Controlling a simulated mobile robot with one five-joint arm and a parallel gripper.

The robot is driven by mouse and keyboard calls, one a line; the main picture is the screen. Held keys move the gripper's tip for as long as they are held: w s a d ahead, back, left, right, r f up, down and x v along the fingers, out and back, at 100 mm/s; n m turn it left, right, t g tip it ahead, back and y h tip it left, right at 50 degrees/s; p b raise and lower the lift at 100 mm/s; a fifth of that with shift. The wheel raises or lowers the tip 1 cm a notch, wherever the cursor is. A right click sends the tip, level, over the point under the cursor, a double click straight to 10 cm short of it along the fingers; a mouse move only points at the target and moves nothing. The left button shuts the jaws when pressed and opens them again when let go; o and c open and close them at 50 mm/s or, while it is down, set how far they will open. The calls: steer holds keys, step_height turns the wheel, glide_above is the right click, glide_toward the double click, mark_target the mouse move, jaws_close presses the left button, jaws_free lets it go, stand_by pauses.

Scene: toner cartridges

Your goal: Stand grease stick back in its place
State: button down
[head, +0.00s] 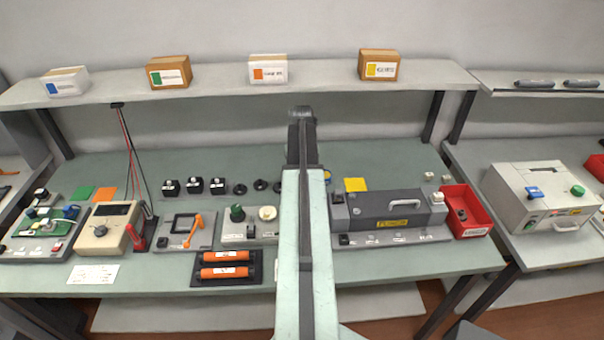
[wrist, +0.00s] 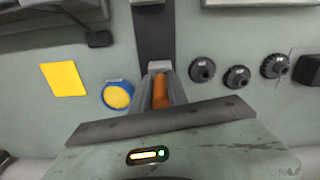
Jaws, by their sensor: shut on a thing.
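In the wrist view my gripper (wrist: 160,85) is shut on an orange stick-like thing, which I take to be the grease stick (wrist: 160,95). Only part of it shows between the two grey fingers. A pale end shows at the finger tips. In the head view my arm stands upright across the middle and hides the gripper and the stick. A blue round tub with a yellow top (wrist: 117,95) lies left of the fingers in the wrist view. It peeks out right of my arm in the head view (head: 327,175). I cannot tell which spot is the stick's place.
Several black round knobs (wrist: 236,77) lie right of the fingers. A yellow sheet (wrist: 63,79) lies left. The bench holds a grey toner machine (head: 390,210), a red bin (head: 483,222) and a black tray with orange cartridges (head: 198,281). Boxes (head: 268,69) stand on the shelf above.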

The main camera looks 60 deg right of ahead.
steer(key=c, duration=1.2)
jaws_free()
step_height(320, 180, up, 8)
steer(key=p, duration=0.8)
steer(key=shift+f, duration=0.1)
